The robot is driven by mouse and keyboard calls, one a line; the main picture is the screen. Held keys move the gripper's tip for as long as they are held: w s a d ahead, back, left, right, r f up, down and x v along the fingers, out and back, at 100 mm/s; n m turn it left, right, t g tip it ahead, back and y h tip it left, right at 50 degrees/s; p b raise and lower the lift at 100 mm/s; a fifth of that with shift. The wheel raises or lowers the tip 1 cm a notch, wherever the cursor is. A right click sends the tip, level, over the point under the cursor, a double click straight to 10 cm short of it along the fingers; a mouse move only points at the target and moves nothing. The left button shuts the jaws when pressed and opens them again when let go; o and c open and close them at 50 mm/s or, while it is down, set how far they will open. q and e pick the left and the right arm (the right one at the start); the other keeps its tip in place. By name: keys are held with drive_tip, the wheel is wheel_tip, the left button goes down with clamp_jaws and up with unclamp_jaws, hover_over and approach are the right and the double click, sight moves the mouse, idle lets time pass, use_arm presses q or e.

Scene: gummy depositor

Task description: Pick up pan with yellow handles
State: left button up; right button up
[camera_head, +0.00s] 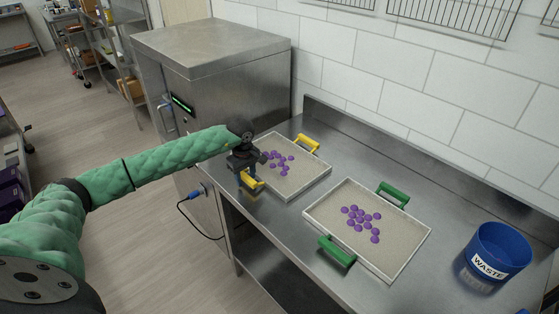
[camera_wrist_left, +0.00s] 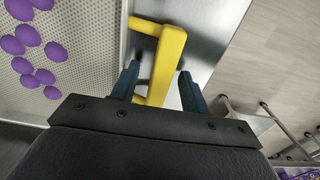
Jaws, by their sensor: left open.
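The pan with yellow handles (camera_head: 309,183) lies on the steel table, with several purple gummies on its perforated surface. Its far yellow handle (camera_head: 307,144) is clear. Its near yellow handle (camera_head: 252,181) is at my left gripper (camera_head: 246,186). In the left wrist view, my left gripper (camera_wrist_left: 158,82) is open, with one finger on each side of the near yellow handle (camera_wrist_left: 166,62). The fingers look apart from the handle. The pan (camera_wrist_left: 84,70) fills the left of that view. My right gripper is not in view.
A pan with green handles (camera_head: 393,255), also holding purple gummies, lies to the right. A blue waste bin (camera_head: 497,254) stands at the far right. A steel cabinet (camera_head: 222,75) stands behind my left arm. A tiled wall backs the table.

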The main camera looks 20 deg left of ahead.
use_arm(q)
drive_tip(key=shift+f, duration=0.15)
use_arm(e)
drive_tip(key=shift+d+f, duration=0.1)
use_arm(q)
drive_tip(key=shift+c, duration=0.3)
clamp_jaws()
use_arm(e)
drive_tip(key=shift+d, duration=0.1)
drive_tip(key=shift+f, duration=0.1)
